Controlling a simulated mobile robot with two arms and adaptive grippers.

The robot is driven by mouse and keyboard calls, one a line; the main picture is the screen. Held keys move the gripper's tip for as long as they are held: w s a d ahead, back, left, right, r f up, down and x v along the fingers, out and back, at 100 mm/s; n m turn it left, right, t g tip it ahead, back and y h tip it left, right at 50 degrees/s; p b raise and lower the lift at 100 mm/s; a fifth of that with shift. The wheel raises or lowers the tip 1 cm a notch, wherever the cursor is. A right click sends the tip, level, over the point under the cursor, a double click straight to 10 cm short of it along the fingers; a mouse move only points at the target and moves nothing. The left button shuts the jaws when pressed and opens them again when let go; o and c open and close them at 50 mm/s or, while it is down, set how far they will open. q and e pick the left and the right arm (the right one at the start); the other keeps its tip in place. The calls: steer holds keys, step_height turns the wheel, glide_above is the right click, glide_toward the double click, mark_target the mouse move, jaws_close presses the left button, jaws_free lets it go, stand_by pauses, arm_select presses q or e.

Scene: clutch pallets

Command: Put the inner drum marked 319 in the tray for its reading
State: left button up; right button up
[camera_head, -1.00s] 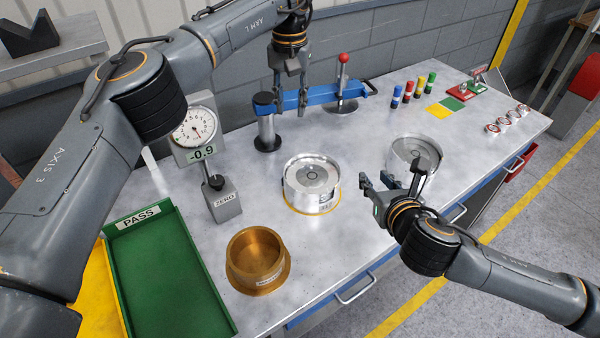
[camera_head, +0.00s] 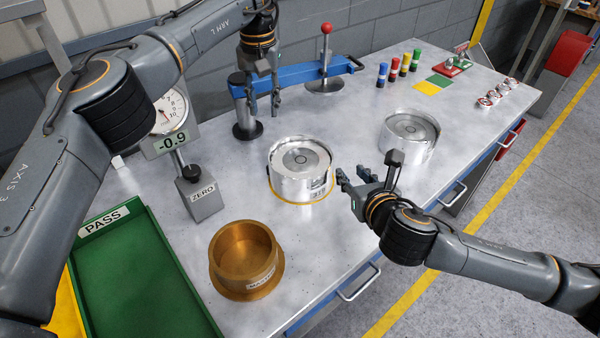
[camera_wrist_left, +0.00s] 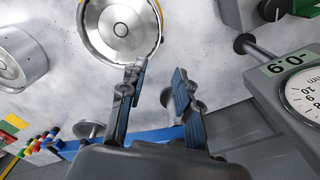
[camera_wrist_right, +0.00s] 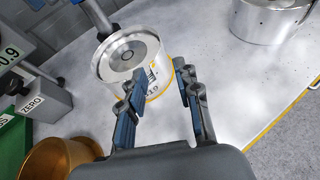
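A silver drum (camera_head: 300,172) stands upright on the bench in a yellow ring. Its label, partly readable as 319, shows in the right wrist view (camera_wrist_right: 153,88). My right gripper (camera_head: 368,174) is open and empty, above the bench to the right of this drum; its fingers (camera_wrist_right: 158,95) point at the labelled side. My left gripper (camera_head: 264,108) is open and empty behind the drum, near the blue bar. The dial gauge (camera_head: 172,112) reads -0.9. The green PASS tray (camera_head: 150,262) is empty at the lower left. A yellow tray (camera_head: 66,310) beside it is mostly hidden.
A second silver drum (camera_head: 408,136) stands to the right. A brass ring (camera_head: 245,262) stands at the front, and the ZERO block (camera_head: 200,196) under the gauge. A blue bar (camera_head: 300,84) with a red-knobbed lever crosses the back. Coloured cylinders (camera_head: 393,70) stand beyond.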

mark_target(269, 154)
arm_select(q)
steer(key=shift+s+r, duration=0.1)
steer(key=shift+r, duration=0.05)
arm_select(e)
steer(key=shift+s+r, duration=0.15)
